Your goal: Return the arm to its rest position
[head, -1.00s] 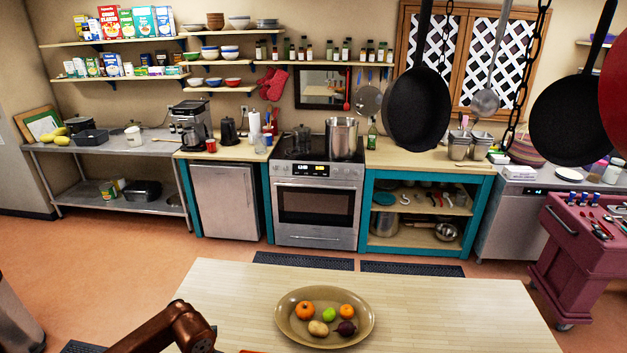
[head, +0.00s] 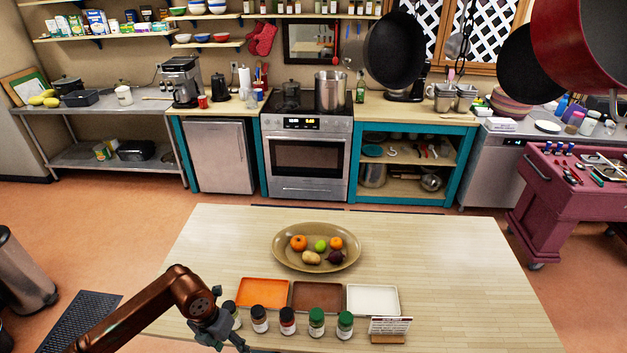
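My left arm (head: 165,296), copper-brown, reaches in from the bottom left over the table's near left corner in the head view. My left gripper (head: 222,330), dark grey, is at the near edge beside a row of spice jars. My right gripper is not in view.
Several jars, including a green-lidded one (head: 345,323), stand before orange (head: 263,292), brown (head: 318,295) and white (head: 373,299) trays. A fruit platter (head: 287,259) lies behind. The table's right side (head: 470,285) is clear.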

